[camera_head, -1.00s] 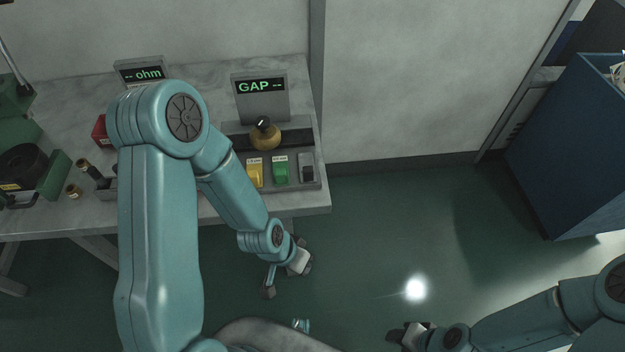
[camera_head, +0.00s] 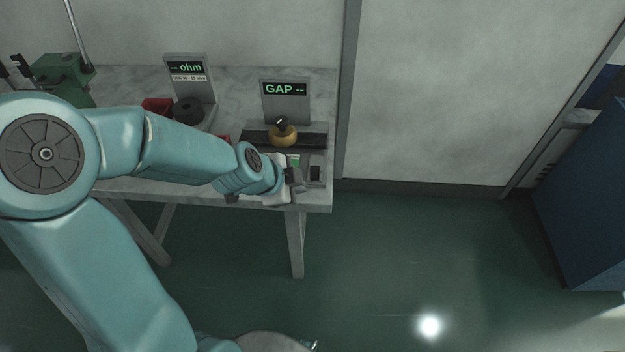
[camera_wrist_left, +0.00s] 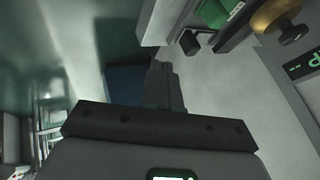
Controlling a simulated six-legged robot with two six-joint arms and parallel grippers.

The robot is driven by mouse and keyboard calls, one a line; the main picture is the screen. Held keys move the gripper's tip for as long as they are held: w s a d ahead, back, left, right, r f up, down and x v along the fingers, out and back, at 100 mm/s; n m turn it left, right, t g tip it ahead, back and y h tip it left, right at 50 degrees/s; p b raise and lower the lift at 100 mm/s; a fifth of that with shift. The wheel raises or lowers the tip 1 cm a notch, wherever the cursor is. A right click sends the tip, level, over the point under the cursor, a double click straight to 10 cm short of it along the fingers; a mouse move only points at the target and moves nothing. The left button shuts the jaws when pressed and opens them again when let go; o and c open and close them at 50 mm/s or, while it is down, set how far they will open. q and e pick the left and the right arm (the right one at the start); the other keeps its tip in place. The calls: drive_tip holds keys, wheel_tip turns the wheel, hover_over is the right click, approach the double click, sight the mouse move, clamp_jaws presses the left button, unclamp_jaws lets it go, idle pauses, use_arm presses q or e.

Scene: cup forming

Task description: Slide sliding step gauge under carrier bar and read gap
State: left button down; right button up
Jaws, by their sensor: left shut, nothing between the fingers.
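My left gripper (camera_head: 293,178) is shut and empty at the front edge of the gap station, in front of the green block (camera_head: 294,160). In the left wrist view its closed fingers (camera_wrist_left: 165,85) point toward the station. A grey-and-black block (camera_head: 315,173) sits to the right of the green one; both also show in the left wrist view, the green one (camera_wrist_left: 214,12) at the top. A brass knob (camera_head: 283,135) stands on the dark bar (camera_head: 312,140) behind them. I cannot tell which piece is the step gauge. The gap display (camera_head: 285,89) shows dashes. My right gripper is out of view.
The stations stand on a pale bench (camera_head: 130,78). An ohm display (camera_head: 187,70), a red bin (camera_head: 157,105) and a green machine (camera_head: 62,75) are to the left. A blue cabinet (camera_head: 590,200) stands at right. The floor between is clear.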

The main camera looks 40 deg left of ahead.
sight(311, 159)
use_arm(q)
drive_tip(key=w+f, duration=0.1)
drive_tip(key=w, duration=0.1)
drive_tip(key=w+a+f+b, duration=0.1)
drive_tip(key=w+f, duration=0.3)
drive_tip(key=shift+w+a, duration=0.2)
drive_tip(key=shift+w, duration=0.1)
drive_tip(key=shift+w+a, duration=0.15)
drive_tip(key=shift+w, duration=0.15)
drive_tip(key=w+a, duration=0.1)
drive_tip(key=w, duration=0.2)
drive_tip(key=w+a, duration=0.1)
drive_tip(key=shift+w+a+f, duration=0.1)
drive_tip(key=shift+w+a, duration=0.05)
drive_tip(key=shift+a, duration=0.2)
drive_tip(key=shift+w+a+r, duration=0.1)
drive_tip(key=shift+r, duration=0.1)
